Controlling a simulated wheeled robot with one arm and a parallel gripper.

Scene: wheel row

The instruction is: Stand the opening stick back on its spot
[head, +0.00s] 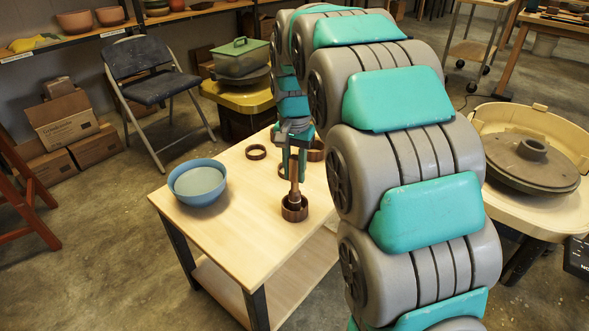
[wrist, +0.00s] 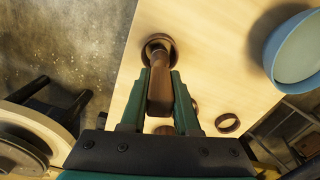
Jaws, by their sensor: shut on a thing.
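The opening stick (head: 294,187), brown and wooden, is upright in my gripper (head: 295,172), which is shut on its upper part. The stick's wider lower end is at the opening of a dark brown ring (head: 294,212) near the table's right side. I cannot tell whether it rests on the bottom. In the wrist view the fingers of my gripper (wrist: 160,78) flank the stick (wrist: 160,92), and its far end lies over the ring (wrist: 158,39). My arm hides part of the table in the head view.
A blue bowl (head: 195,195) with grey-blue contents stands at the table's (head: 237,225) left. Another dark ring (head: 256,152) lies behind, with more partly hidden beside my gripper. A pottery wheel (head: 530,160) is at the right. The table's front is clear.

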